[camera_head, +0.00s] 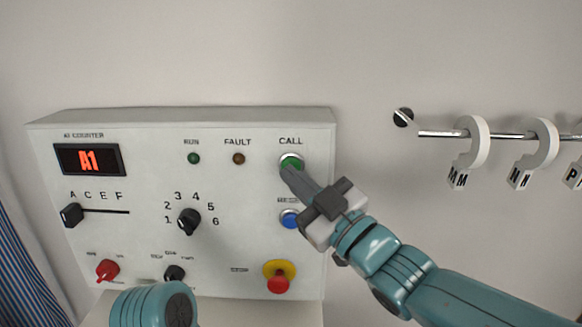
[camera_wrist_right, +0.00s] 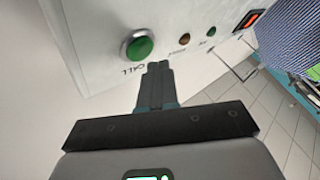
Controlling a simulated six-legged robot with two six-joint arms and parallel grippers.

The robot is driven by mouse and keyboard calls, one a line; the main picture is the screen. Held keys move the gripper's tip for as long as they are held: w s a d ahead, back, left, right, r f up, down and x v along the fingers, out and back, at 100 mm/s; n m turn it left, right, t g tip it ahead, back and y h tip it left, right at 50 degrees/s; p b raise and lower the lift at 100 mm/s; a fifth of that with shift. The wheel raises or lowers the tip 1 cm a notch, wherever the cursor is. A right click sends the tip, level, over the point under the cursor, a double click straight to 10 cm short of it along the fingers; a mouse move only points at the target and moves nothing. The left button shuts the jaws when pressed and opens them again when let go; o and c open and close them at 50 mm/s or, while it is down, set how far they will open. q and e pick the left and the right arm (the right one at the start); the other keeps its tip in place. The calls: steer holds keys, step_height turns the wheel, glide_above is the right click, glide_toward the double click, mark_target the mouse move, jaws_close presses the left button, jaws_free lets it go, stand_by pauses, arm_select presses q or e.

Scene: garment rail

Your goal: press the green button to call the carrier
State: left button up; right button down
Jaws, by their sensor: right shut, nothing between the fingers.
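The green button (camera_head: 291,160) sits under the word CALL at the upper right of the white control panel (camera_head: 140,245). My right gripper (camera_head: 287,171) is shut and empty, with its fingertips overlapping the lower edge of the button in the head view. In the right wrist view the green button (camera_wrist_right: 139,47) shows whole, and the shut fingertips (camera_wrist_right: 159,66) point at the panel just beside it. I cannot tell whether the tips touch the panel. A teal part of my own arm shows at the bottom of the head view, but the left gripper does not show.
A blue button (camera_head: 289,219) lies just below the green one, partly beside my gripper. A red stop button (camera_head: 278,282) on yellow is lower. A rail (camera_head: 507,136) with lettered hooks is at the right.

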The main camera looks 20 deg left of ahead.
steer(key=shift+w+a, duration=0.1)
steer(key=shift+w, duration=0.3)
